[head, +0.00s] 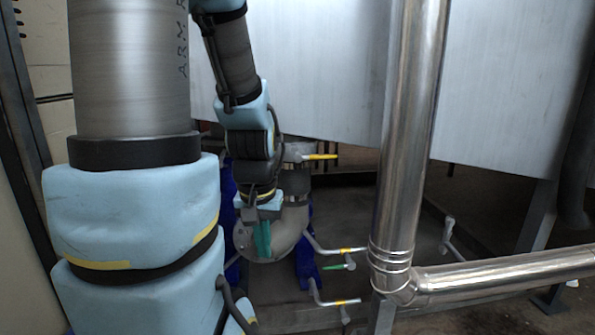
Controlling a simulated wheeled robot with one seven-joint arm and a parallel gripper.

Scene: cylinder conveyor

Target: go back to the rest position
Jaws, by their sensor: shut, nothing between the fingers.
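My arm, with light blue padded covers, comes down from the top left and fills much of the left side of the head view. My gripper (263,256) hangs at its end, left of the middle of the view, with teal fingers pointing down. The fingers are together and nothing shows between them. The gripper is in front of a rounded metal body (288,236). I cannot tell whether it touches that body.
A shiny vertical pipe (412,120) stands right of my arm and bends into a horizontal pipe (510,270). Lever handles (337,250) stick out between gripper and pipe. Blue supports (307,262) flank the metal body. A large grey panel (520,80) is behind.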

